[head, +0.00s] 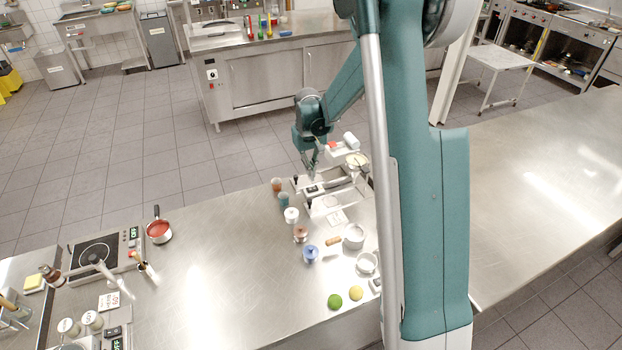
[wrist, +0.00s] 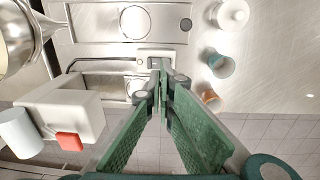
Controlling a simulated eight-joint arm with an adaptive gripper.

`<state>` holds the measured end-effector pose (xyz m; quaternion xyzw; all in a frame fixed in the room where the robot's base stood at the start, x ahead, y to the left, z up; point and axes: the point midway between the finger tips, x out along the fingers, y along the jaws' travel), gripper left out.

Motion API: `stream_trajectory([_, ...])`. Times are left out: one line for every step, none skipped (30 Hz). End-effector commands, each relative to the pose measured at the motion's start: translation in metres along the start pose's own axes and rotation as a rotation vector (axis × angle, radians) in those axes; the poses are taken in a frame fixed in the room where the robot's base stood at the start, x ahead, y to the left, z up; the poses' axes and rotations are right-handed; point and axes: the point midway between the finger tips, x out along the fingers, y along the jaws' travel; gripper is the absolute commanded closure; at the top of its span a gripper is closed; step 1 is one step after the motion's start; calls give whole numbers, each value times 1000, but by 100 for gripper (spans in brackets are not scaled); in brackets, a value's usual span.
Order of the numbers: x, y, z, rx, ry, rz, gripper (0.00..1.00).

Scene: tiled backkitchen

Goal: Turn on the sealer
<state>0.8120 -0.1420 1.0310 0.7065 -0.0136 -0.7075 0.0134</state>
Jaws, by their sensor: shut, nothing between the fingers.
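The sealer, a steel machine (head: 338,200) with a white head, stands at the far edge of the counter; in the wrist view its plate (wrist: 95,22) has a round opening. Its white head has a red block (wrist: 68,141) and a pale roll (wrist: 18,132) at one end. A small pale panel (wrist: 145,54) with a dark part lies on the machine right at my fingertips. My gripper (wrist: 160,68) is shut and empty, its tips over or against this panel; contact cannot be told. The tips partly hide the panel. In the head view my gripper (head: 311,172) is above the machine's left side.
A blue-grey cup (wrist: 220,66), an orange-brown cup (wrist: 210,98) and a white lidded pot (wrist: 232,14) stand close to the right in the wrist view. A steel pot (wrist: 20,38) is at the left. The counter (head: 225,260) is clear left of the cups.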

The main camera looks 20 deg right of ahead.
Motion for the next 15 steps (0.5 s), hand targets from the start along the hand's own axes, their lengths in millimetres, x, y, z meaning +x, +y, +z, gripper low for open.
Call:
stream_trajectory([-8, 0, 0, 0, 0, 0, 100])
stream_trajectory([-12, 1, 0, 0, 0, 0, 100])
stream_trajectory([-18, 1, 0, 0, 0, 0, 100])
stream_trajectory([-22, 1, 0, 0, 0, 0, 100])
stream_trajectory([-27, 2, 0, 0, 0, 0, 100])
stream_trajectory([-33, 2, 0, 0, 0, 0, 100])
stream_trajectory([-37, 2, 0, 0, 0, 0, 100])
stream_trajectory([-41, 2, 0, 0, 0, 0, 100])
stream_trajectory([-46, 3, 0, 0, 0, 0, 100])
stream_trajectory([-49, 3, 0, 0, 0, 0, 100])
stream_trajectory([-53, 3, 0, 0, 0, 0, 100])
stream_trajectory([-57, 3, 0, 0, 0, 0, 100])
stream_trajectory([-60, 3, 0, 0, 0, 0, 100])
stream_trajectory([-62, 4, 0, 0, 0, 0, 100])
stream_trajectory([-65, 4, 0, 0, 0, 0, 100])
